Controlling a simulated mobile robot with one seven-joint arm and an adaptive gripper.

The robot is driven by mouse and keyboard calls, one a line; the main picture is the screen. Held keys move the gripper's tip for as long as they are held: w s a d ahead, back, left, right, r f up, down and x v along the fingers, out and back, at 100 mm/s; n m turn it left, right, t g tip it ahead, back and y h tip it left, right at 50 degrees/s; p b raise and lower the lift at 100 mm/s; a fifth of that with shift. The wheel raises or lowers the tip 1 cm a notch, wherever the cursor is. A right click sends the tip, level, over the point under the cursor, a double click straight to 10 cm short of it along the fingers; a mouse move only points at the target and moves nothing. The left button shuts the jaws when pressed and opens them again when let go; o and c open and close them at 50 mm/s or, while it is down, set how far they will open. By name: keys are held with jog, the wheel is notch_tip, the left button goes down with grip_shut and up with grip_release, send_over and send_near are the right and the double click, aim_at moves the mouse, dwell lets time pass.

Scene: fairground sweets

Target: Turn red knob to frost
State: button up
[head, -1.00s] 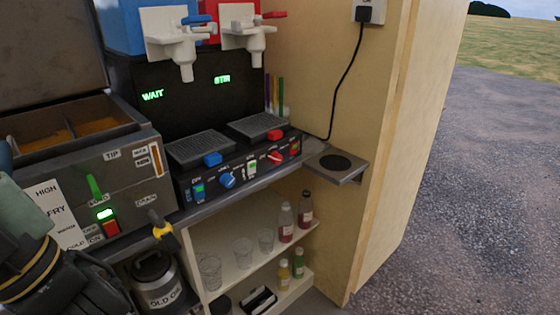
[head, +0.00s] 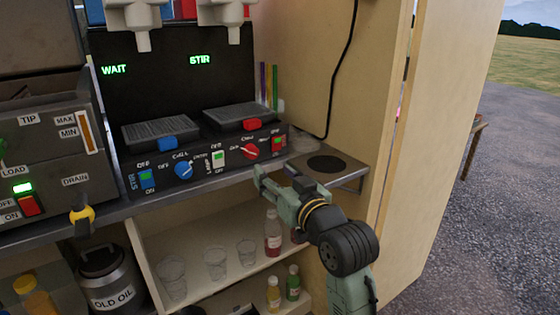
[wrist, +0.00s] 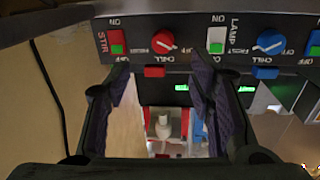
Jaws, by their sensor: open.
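The red knob (head: 250,151) is on the right half of the black drinks machine's front panel. It also shows in the wrist view (wrist: 163,41), where the panel appears upside down. Its white pointer seems to lean toward the OFF side in the head view, though it is small. Labels around it include CHILL, with small lettering at either side. My gripper (head: 262,182) is in front of and below the panel, apart from the knob. In the wrist view its two dark fingers (wrist: 160,78) are spread apart and empty, with the knob lying beyond and between them.
A red STIR switch (head: 278,146) is right of the knob, and a white lamp switch (head: 217,161) is left. A blue knob (head: 183,170) is farther left. A red drip-tray tab (head: 252,125) sticks out above. Glasses and bottles (head: 273,236) stand on shelves below.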

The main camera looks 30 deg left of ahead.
aim_at(253, 154)
jog(key=p+x, duration=0.1)
jog(key=x, duration=0.9)
jog(key=shift+a, duration=0.35)
jog(key=shift+s, duration=0.1)
grip_shut()
